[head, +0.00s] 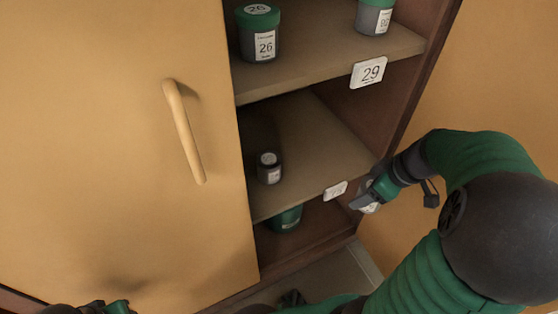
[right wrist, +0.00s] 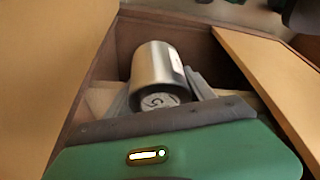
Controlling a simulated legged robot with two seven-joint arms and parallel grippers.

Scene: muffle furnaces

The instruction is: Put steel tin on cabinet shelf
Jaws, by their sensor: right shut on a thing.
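A shiny steel tin (right wrist: 155,65) sits between the fingers of my right gripper (right wrist: 160,92) in the right wrist view. In the head view my right gripper (head: 366,200) is at the right front edge of the cabinet's middle shelf (head: 315,145). The gripper and arm mostly hide the tin there; only a pale patch shows. The middle shelf holds a small dark jar (head: 269,168) at its left front, and its right part is bare. A dark and green piece at the bottom left edge may be my left gripper (head: 105,307), largely cut off.
The upper shelf (head: 310,65) carries a green-lidded jar labelled 26 (head: 258,35) and another jar (head: 374,16). Its tag (head: 369,72) reads 29. A green container (head: 285,220) stands below the middle shelf. A closed door panel with a handle (head: 184,130) covers the left side; an open door (head: 490,75) stands right.

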